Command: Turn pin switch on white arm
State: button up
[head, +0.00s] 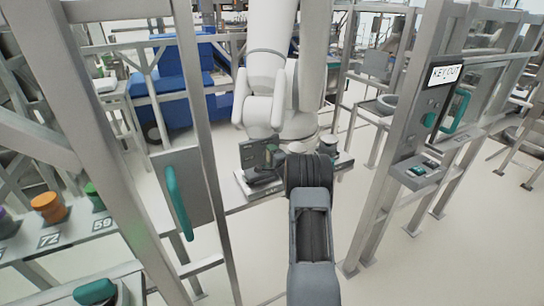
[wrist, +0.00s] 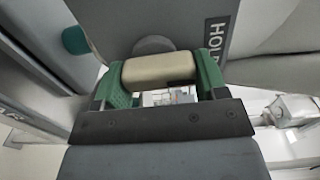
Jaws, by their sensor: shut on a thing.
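The white arm (head: 266,70) stands at the centre of the head view. A dark panel (head: 250,153) sits at its base, partly behind my gripper. In the wrist view, my gripper (wrist: 160,72) has its green fingers on either side of a beige, rounded pin switch (wrist: 158,68). It is shut on the switch, in front of a round grey mount (wrist: 153,44) on a grey panel. Part of a "HOL" label (wrist: 217,38) shows on that panel. In the head view my dark wrist hides the switch and most of the fingers.
A metal post with a "KEY OUT" sign (head: 445,74) and green handle stands at right. A grey door with a green handle (head: 178,200) is at left. A shelf with coloured knobs (head: 48,207) is at far left. Pale floor is clear between the frames.

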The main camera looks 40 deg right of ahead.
jog(key=o, duration=0.9)
jog(key=shift+o, duration=0.2)
jog(key=shift+s, duration=0.1)
jog(key=s+a+b, duration=0.1)
jog(key=s+b, duration=0.1)
jog(key=s, duration=1.1)
jog(key=shift+s+a, duration=0.25)
jog(key=shift+a, duration=0.15)
